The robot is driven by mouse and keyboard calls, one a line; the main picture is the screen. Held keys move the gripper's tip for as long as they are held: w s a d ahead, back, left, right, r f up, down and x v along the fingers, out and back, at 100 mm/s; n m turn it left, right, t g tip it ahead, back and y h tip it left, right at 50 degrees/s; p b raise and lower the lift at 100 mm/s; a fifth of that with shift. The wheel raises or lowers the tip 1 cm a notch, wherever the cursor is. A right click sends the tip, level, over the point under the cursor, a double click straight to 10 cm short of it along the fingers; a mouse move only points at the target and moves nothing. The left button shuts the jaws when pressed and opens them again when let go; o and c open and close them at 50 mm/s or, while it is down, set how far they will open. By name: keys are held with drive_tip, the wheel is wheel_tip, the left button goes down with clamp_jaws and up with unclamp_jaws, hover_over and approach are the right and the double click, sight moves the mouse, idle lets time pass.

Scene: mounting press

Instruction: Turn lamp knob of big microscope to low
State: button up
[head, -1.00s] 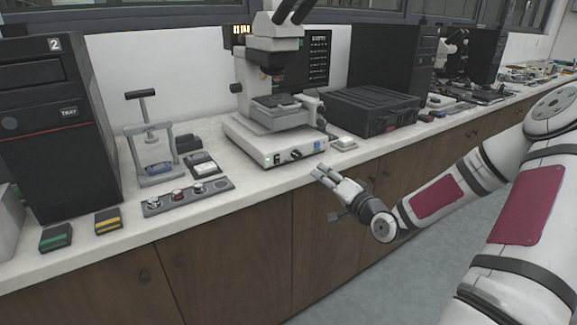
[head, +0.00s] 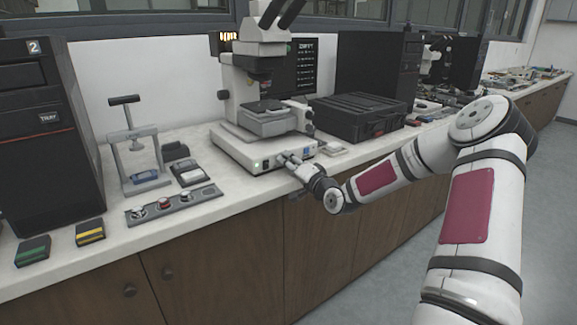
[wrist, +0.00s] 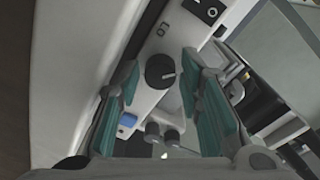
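The big microscope (head: 262,95) stands on the bench, its white base (head: 245,155) facing me with a lit green light. The lamp knob (wrist: 160,72) is a round black dial with a pale pointer line in the wrist view, on the white front panel. The line points to the right in that view, and a marking that looks like "LO" (wrist: 163,29) is above the knob. My gripper (head: 284,158) is at the base's front panel, open, with its teal-padded fingers on either side of the knob. I cannot tell whether they touch it. In the head view my gripper hides the knob.
A black case (head: 358,115) and a small white box (head: 333,149) are right of the microscope. The floor in front is clear.

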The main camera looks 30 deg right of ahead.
drive_tip(key=shift+w, duration=0.2)
clamp_jaws()
